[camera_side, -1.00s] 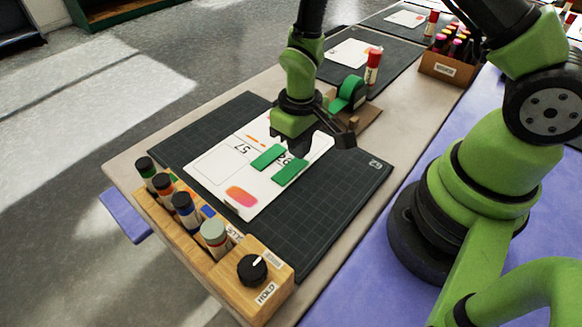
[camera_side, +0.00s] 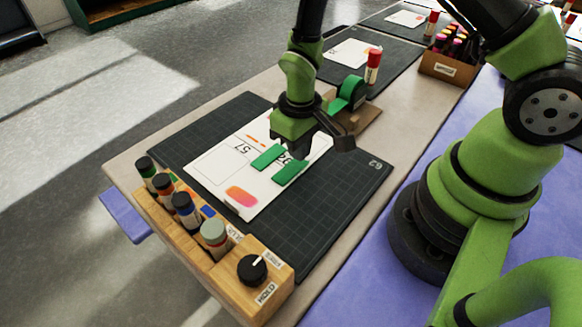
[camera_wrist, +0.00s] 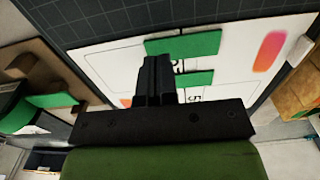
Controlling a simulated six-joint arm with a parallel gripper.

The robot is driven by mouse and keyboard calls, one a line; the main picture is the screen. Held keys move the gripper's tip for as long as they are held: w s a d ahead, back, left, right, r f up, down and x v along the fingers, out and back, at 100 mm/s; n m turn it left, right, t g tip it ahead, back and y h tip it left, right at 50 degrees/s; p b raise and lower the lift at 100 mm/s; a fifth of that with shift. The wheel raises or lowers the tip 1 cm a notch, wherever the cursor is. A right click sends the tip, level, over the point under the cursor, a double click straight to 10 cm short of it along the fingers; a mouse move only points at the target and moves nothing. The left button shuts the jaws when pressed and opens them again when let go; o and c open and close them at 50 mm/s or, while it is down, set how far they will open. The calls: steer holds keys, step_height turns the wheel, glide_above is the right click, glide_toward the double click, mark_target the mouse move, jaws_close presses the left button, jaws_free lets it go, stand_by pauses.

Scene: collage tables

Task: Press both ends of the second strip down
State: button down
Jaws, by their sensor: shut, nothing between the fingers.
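Two green strips lie on a white printed card. One strip (camera_side: 267,157) is nearer the card's middle; the other (camera_side: 290,172) lies nearer the card's edge on the arm's side. In the wrist view, the edge-side strip (camera_wrist: 200,43) is at the top and the middle one (camera_wrist: 198,79) below it. My gripper (camera_side: 298,154) is shut and empty, pointing down over the card. In the wrist view its fingertips (camera_wrist: 155,61) are at the left end of the edge-side strip and partly cover it. I cannot tell whether they touch it.
The white card (camera_side: 215,165) lies on a dark gridded mat (camera_side: 335,205). A green tape roll (camera_side: 350,92) on a brown dispenser stands behind my gripper. A wooden holder (camera_side: 215,262) with several glue or paint bottles and a black knob (camera_side: 252,269) is at the front left.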

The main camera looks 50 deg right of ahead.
steer(key=shift+f, duration=0.95)
steer(key=shift+r, duration=0.1)
stand_by(0.4)
steer(key=shift+r, duration=3.45)
steer(key=r, duration=0.2)
glide_above(282, 177)
steer(key=shift+f, duration=3.35)
steer(key=shift+f, duration=1.1)
